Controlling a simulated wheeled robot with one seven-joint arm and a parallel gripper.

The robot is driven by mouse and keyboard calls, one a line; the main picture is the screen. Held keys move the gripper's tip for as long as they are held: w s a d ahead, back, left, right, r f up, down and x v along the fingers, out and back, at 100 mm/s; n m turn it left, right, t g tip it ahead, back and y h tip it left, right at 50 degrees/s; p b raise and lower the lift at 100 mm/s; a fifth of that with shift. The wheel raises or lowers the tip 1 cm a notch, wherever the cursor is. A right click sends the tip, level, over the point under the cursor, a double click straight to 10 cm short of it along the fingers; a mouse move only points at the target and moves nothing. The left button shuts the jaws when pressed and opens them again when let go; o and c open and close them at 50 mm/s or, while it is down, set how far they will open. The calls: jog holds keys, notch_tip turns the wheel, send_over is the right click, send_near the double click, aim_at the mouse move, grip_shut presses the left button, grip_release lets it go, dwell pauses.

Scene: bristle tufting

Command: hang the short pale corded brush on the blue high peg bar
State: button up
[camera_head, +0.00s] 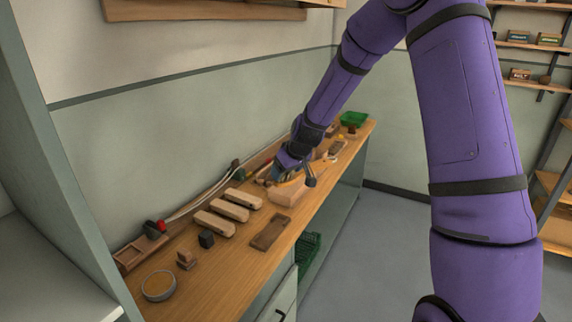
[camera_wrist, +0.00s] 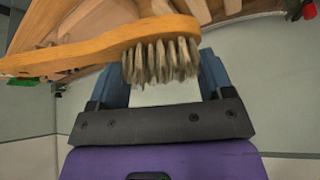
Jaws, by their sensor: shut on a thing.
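A wooden brush with an orange-tan back and handle and grey-brown bristles (camera_wrist: 160,60) lies across my gripper's fingers in the wrist view. Its handle (camera_wrist: 60,58) runs to the left edge. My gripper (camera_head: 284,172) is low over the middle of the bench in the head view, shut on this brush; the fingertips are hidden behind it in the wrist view. An orange strip of the brush (camera_head: 291,182) shows beside the gripper in the head view. I cannot make out a cord on it. I cannot identify the blue high peg bar in either view.
The wooden bench (camera_head: 215,285) runs along the wall. Several pale wooden blocks (camera_head: 229,210), a brown flat board (camera_head: 269,232), a dark cube (camera_head: 206,239) and a grey ring (camera_head: 158,285) lie on it.

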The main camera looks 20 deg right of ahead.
jog(key=s+f+m, duration=0.1)
jog(key=s+f, duration=0.2)
jog(key=f, duration=0.6)
jog(key=s+f+m+h, duration=0.1)
jog(key=s+f, duration=0.3)
jog(key=f, duration=0.6)
jog(key=s+f+m, duration=0.1)
jog(key=s+f, duration=0.3)
jog(key=f, duration=0.6)
jog(key=shift+h, duration=0.3)
jog(key=shift+d, duration=0.2)
